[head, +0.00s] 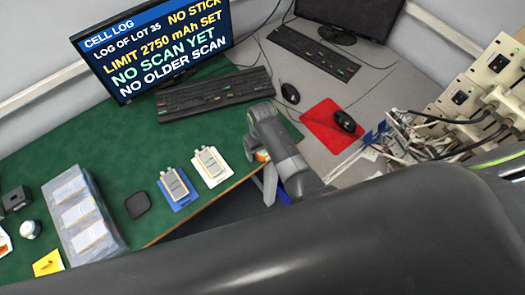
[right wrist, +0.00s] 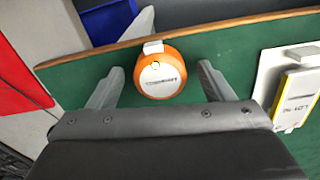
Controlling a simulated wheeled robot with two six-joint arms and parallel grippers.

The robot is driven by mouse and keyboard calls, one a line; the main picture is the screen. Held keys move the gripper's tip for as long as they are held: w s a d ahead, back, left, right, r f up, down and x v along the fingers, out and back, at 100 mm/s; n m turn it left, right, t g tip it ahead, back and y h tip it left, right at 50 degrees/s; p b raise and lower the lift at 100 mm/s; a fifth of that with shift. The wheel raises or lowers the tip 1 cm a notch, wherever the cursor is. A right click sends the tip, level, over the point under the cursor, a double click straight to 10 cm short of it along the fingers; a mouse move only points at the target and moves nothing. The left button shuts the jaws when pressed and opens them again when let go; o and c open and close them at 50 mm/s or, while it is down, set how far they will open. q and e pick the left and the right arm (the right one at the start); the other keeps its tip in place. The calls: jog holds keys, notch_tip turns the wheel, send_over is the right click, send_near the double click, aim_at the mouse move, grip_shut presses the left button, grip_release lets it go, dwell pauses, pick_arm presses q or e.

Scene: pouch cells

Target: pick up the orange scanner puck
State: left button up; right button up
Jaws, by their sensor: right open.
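The orange scanner puck (right wrist: 161,76) lies on the green mat near the table's wooden edge. It is round, with an orange rim, a pale face with dark lettering and a small white tab. In the right wrist view my right gripper (right wrist: 160,80) is open, with one finger on each side of the puck and a gap to both. In the head view the puck (head: 262,156) is mostly hidden behind my right gripper (head: 264,150); only a bit of orange shows. My left gripper is not in view.
Pouch cells lie on a white tray (head: 223,178) and a blue tray (head: 184,203) left of the puck. A dark square pad (head: 137,204) and a clear box (head: 115,243) stand farther left. A keyboard (head: 215,93) and a monitor (head: 150,40) are behind. A red mousepad (head: 318,134) is to the right.

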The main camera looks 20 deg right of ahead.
jog(key=c, duration=1.1)
jog(key=shift+r, duration=0.1)
